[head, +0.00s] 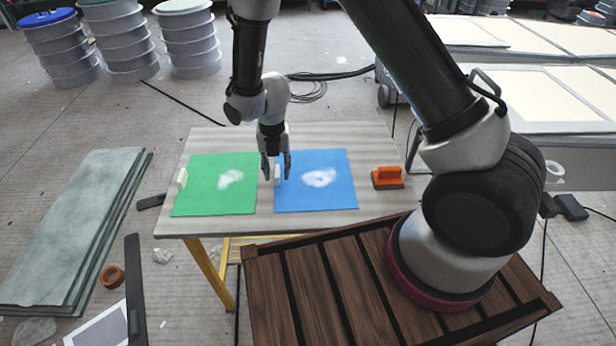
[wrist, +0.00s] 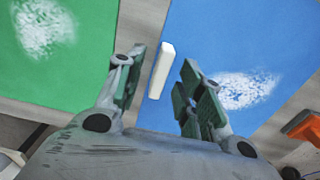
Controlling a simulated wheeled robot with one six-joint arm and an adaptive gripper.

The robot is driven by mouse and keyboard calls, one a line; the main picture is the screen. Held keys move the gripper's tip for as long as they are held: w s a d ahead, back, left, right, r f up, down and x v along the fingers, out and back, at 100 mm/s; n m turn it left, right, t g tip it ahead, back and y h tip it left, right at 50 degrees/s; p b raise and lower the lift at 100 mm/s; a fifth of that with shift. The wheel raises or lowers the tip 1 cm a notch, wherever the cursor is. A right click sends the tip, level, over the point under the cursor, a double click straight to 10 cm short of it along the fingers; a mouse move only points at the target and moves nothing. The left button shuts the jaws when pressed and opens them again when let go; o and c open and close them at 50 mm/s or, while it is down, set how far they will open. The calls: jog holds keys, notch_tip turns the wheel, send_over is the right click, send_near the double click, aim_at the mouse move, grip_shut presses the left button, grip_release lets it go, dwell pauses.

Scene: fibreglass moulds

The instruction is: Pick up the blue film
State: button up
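The blue film (head: 335,196) lies flat on the table, right of the green film, with a white powdery patch on it. It also fills the right of the wrist view (wrist: 220,40). A small white block (head: 277,174) stands at the blue film's left edge; it also shows in the wrist view (wrist: 161,70). My gripper (head: 276,172) points down over that left edge. Its two fingers (wrist: 155,88) are apart, one on each side of the white block in the picture. I cannot tell whether either finger touches the block.
A green film (head: 200,190) with a similar white patch and its own white block (head: 181,178) lies left on the table (head: 300,140). An orange tool (head: 387,177) sits right of the blue film. My arm crosses above the table's right side.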

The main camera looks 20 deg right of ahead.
jog(key=shift+f, duration=0.85)
grip_shut()
